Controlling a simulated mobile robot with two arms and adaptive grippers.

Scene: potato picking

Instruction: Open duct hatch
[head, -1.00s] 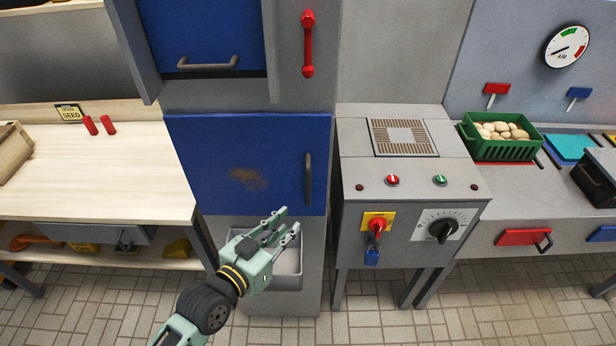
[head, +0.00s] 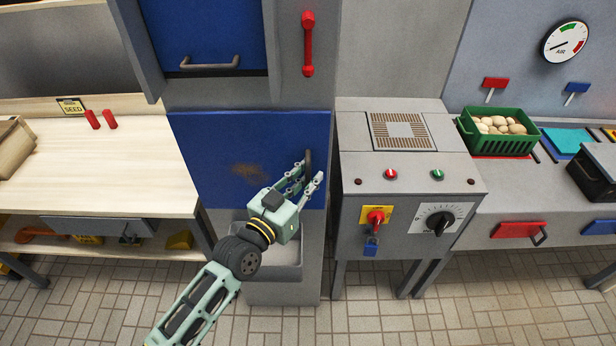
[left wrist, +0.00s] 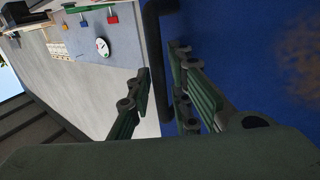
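A blue hatch door (head: 215,140) with a brown worn patch is closed on the grey cabinet in the head view. Its upright dark handle (head: 308,158) is on the right side, partly covered by my fingers. My left gripper (head: 307,176) is open at the handle's lower part. In the left wrist view the dark handle bar (left wrist: 153,45) runs between the spread fingers of the left gripper (left wrist: 162,95), one finger on its left and two on its right. I cannot tell whether any finger touches it. My right gripper is out of view.
Above is another blue panel (head: 203,35) with a horizontal handle (head: 210,63), and a red upright handle (head: 308,43) beside it. A grey bin (head: 290,258) is below the door. A control cabinet (head: 400,180) stands close on the right, a wooden bench (head: 110,170) on the left.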

